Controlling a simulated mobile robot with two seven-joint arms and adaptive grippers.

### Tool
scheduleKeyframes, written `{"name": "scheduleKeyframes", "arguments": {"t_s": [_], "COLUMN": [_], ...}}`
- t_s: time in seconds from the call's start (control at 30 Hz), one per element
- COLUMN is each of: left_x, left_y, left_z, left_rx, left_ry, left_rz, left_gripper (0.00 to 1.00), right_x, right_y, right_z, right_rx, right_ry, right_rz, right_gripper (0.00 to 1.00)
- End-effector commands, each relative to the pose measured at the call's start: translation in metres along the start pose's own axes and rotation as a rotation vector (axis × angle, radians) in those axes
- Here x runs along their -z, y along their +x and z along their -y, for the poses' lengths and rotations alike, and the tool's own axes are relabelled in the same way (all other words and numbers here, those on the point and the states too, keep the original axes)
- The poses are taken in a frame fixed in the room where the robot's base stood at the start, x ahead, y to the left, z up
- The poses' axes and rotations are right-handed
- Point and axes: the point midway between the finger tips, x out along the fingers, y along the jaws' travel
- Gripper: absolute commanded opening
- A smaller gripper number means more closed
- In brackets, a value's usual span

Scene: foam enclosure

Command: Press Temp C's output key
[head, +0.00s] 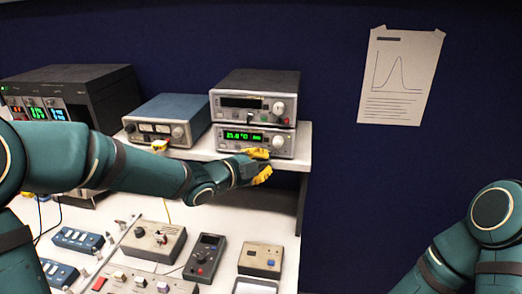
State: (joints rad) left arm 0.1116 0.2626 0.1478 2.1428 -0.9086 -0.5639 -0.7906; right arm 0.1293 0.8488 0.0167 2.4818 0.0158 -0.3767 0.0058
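A grey instrument with a green lit readout (242,136), which looks like a temperature in °C, sits at the bottom of a two-unit stack on the shelf. A round knob (278,142) is at the right of its front. Its lettering and small keys are too small to read, and part of its lower front is hidden by my gripper. My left gripper (266,164), with yellow fingers, is just in front of and below this instrument's lower front edge. Its fingers are apart and hold nothing; contact with the front cannot be judged. My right gripper is out of view.
A second grey instrument (254,97) with a dark display sits on top. A blue box (167,119) and a black rack (72,92) stand further left. Small control boxes, including a dark meter (204,258), cover the lower bench. The shelf (303,142) ends just right of the stack.

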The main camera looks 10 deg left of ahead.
Motion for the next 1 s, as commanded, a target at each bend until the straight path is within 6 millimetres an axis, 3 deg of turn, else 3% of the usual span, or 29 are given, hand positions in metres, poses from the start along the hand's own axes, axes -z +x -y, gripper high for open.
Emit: {"name": "scheduleKeyframes", "arguments": {"t_s": [1.0], "left_x": [-0.0037], "left_y": [0.0070], "left_z": [0.0037], "left_rx": [0.000], "left_ry": [0.000], "left_rz": [0.000], "left_gripper": [0.00], "right_x": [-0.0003], "right_y": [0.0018], "right_z": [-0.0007], "right_rx": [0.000], "right_ry": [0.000], "right_rz": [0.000], "right_gripper": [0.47]}}
